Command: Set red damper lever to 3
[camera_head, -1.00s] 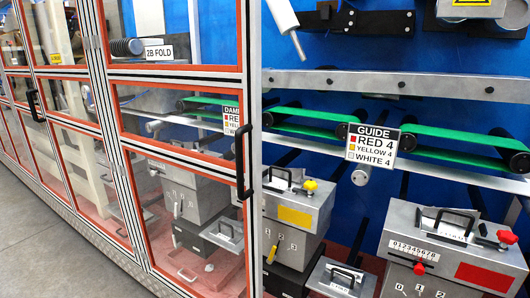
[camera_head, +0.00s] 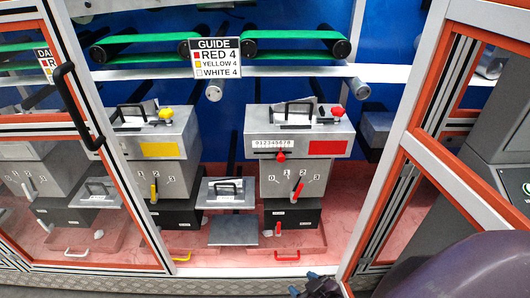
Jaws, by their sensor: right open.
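The red damper lever (camera_head: 299,190) is on the front of the grey red-labelled unit (camera_head: 312,146), beside a 0 to 3 scale (camera_head: 292,175). Its red grip leans up and to the right, seemingly toward the 2; its exact setting is too small to be sure. My right gripper (camera_head: 318,287) is at the bottom edge, below and in front of the unit, open, apart from the lever and partly cut off. My left gripper is out of view.
A red slider (camera_head: 281,156) and red knob (camera_head: 337,111) are above the lever. The yellow-labelled unit (camera_head: 158,150) stands to the left. A guide sign (camera_head: 215,58) hangs above. Framed doors flank the open bay; the right one (camera_head: 425,130) stands close to my right arm.

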